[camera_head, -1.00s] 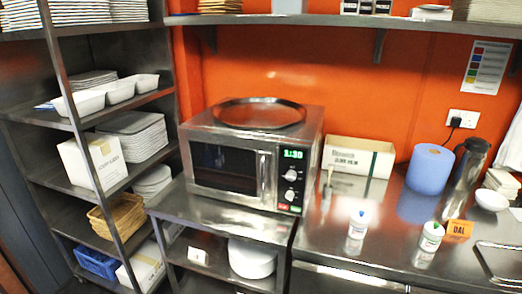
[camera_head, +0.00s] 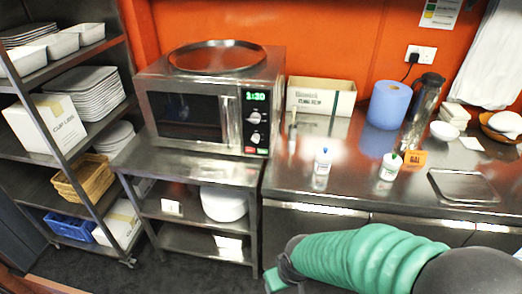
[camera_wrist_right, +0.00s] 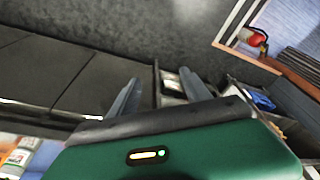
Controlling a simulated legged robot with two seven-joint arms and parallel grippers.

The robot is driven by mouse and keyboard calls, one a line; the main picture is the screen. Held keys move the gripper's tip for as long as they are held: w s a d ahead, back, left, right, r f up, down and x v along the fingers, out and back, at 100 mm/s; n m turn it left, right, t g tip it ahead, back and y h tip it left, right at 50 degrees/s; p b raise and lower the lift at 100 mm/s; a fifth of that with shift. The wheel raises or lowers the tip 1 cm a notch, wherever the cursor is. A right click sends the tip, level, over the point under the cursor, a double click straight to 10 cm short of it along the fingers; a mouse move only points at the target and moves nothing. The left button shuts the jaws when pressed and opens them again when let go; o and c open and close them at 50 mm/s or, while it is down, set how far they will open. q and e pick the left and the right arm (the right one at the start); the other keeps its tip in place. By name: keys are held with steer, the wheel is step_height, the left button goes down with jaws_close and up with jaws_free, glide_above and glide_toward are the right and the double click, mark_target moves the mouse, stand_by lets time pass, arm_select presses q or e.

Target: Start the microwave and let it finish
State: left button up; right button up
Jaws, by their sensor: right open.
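The microwave (camera_head: 212,98) stands on a steel stand left of the counter. Its door is shut and its window is dark. The green display (camera_head: 255,97) appears to read 1:30. Two round knobs (camera_head: 254,127) sit below it, with a small red button (camera_head: 249,149) at the panel's bottom. My right arm enters the head view from the lower right, below and apart from the microwave. My right gripper (camera_wrist_right: 158,92) shows in the right wrist view, its fingers spread and nothing between them. My left gripper is out of view.
A round tray (camera_head: 217,56) lies on top of the microwave. Two small bottles (camera_head: 322,167), a blue roll (camera_head: 388,104) and a flask (camera_head: 422,110) stand on the counter (camera_head: 345,190). A loaded shelf rack (camera_head: 100,55) stands left. Dark floor (camera_head: 100,272) is free below.

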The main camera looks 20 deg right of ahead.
stand_by(0.4)
jaws_close()
stand_by(1.5)
